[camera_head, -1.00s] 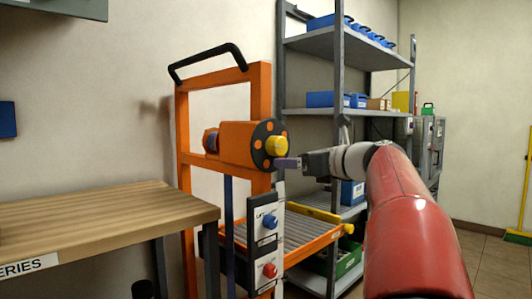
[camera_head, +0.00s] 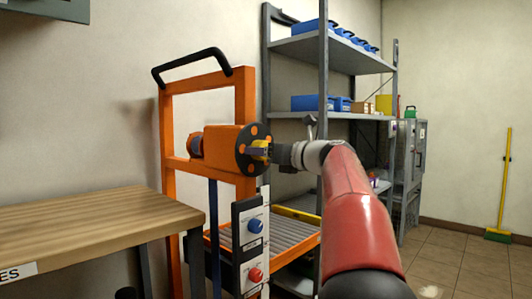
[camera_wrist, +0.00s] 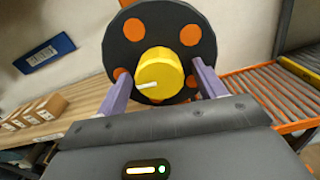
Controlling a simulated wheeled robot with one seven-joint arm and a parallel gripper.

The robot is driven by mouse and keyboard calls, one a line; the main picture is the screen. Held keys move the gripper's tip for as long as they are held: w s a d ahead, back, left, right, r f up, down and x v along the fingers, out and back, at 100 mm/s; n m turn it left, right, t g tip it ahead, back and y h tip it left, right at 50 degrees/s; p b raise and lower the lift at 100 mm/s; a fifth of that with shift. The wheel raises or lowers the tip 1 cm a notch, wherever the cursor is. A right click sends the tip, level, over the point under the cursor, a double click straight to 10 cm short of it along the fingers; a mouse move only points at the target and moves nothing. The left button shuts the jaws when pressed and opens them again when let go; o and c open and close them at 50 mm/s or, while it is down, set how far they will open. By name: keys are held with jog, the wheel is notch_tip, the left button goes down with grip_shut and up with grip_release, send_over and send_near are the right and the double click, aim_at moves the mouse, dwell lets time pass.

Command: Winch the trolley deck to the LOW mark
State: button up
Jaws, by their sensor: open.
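The orange trolley (camera_head: 170,130) stands by the wall. Its winch housing (camera_head: 222,143) carries a black disc (camera_head: 243,162) with orange dots and a yellow hub knob (camera_head: 260,149). In the wrist view the yellow knob (camera_wrist: 160,75), with a white mark, sits between the purple fingers of my gripper (camera_wrist: 161,80), in front of the disc (camera_wrist: 140,38). My gripper (camera_head: 268,151) is open around the knob; contact cannot be told. The roller deck (camera_head: 262,243) sits low on the trolley, and rollers also show in the wrist view (camera_wrist: 290,92). The LOW mark cannot be made out.
A panel (camera_head: 251,240) with a blue knob (camera_head: 255,226) and a red knob (camera_head: 255,275) is on the trolley front. A wooden bench (camera_head: 90,222) stands left. Grey shelving (camera_head: 322,48) is behind my arm. Open floor (camera_head: 450,260) lies at right.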

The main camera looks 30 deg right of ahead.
jog(key=shift+c, duration=0.4)
jog(key=c, duration=0.9)
jog(key=shift+n, duration=0.3)
